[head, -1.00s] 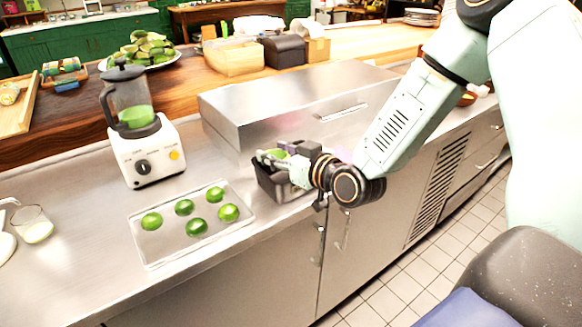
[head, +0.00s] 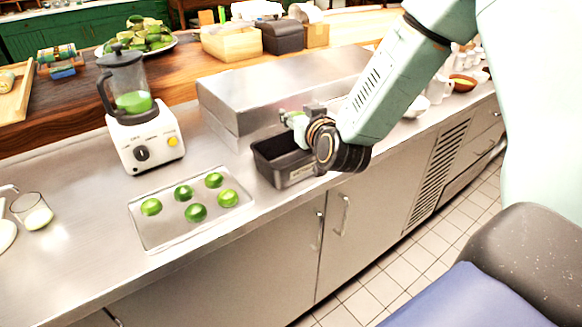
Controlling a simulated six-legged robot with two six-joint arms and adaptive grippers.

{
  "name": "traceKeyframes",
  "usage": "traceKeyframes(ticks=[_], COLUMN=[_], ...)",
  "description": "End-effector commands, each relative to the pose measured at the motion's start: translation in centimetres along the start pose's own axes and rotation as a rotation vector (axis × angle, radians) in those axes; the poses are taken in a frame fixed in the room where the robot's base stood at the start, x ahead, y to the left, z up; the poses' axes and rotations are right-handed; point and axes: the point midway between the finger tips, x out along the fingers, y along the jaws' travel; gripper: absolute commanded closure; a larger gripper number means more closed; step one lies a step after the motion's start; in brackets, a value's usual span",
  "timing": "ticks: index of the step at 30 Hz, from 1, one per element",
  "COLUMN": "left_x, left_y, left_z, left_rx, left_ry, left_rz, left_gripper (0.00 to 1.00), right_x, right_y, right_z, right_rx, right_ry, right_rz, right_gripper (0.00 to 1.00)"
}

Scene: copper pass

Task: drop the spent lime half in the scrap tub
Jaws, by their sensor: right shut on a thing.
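The scrap tub is probably the black open tub (head: 292,174) on the steel counter, in front of the raised steel box; I see nothing in the visible part of its inside. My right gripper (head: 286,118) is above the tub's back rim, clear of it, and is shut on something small. A bit of green shows at the jaws, which fits the lime half, but most of it is hidden by the gripper. My left gripper is out of view.
A steel tray (head: 165,236) with several green limes (head: 196,212) lies left of the tub. A white blender (head: 145,145) with green juice stands behind the tray. The steel box (head: 225,105) rises behind the tub. A glass (head: 38,215) stands at far left.

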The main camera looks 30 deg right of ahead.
Motion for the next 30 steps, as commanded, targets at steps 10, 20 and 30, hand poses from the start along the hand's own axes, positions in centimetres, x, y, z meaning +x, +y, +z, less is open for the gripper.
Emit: traceKeyframes(ticks=[10, 20, 30], left_x=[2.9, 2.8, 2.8], left_y=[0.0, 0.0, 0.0], left_z=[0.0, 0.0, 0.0], left_rx=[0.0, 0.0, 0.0], left_ry=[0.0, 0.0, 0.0], left_rz=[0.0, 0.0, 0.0], left_gripper=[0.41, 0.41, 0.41], right_x=[0.6, 0.6, 0.6], right_y=[0.0, 0.0, 0.0], right_z=[2.9, 2.8, 2.8], right_rx=[0.0, 0.0, 0.0], right_ry=[0.001, 0.001, 0.0], right_rz=[0.0, -0.001, -0.001], right_gripper=[0.68, 0.52, 0.3])
